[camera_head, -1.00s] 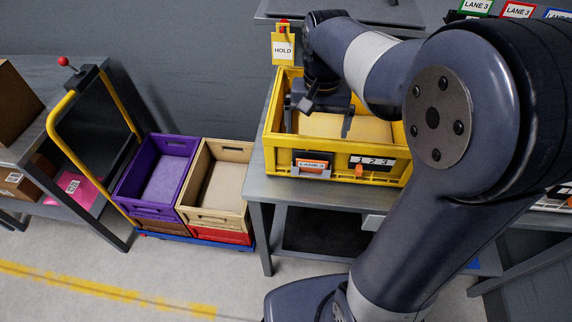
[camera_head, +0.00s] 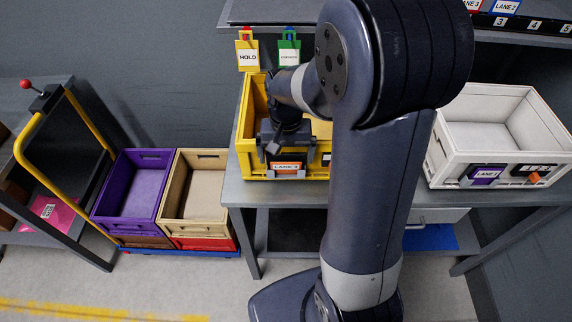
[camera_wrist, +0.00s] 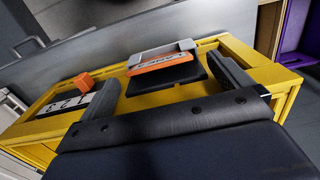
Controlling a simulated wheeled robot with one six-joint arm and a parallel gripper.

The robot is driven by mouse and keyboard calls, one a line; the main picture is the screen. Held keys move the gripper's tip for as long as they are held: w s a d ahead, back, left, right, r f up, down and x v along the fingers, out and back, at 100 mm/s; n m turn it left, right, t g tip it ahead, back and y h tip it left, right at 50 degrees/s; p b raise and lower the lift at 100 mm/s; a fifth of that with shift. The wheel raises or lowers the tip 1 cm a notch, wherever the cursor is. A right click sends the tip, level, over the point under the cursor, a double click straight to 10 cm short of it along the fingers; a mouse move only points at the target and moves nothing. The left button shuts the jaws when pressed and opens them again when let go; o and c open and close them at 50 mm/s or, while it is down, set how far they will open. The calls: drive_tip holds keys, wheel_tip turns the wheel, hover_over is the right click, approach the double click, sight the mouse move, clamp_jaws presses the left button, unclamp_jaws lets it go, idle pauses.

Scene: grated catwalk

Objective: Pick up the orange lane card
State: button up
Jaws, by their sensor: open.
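The orange lane card (camera_head: 286,166) sits in a grey holder on the front wall of the yellow crate (camera_head: 243,140). In the wrist view the card (camera_wrist: 160,63) shows as an orange strip with dark lettering, its holder behind it. My gripper (camera_head: 285,146) is over the crate's front rim, just above the card. In the wrist view my gripper (camera_wrist: 168,82) is open, with one finger on each side of the card.
A white crate (camera_head: 430,168) with a purple lane card (camera_head: 486,174) stands right on the same grey table (camera_head: 235,190). A yellow HOLD tag (camera_head: 247,57) and a green tag (camera_head: 289,52) hang behind. Purple (camera_head: 108,190) and tan (camera_head: 166,205) crates stand left.

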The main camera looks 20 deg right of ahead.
drive_tip(key=shift+f, duration=0.45)
drive_tip(key=c, duration=1.7)
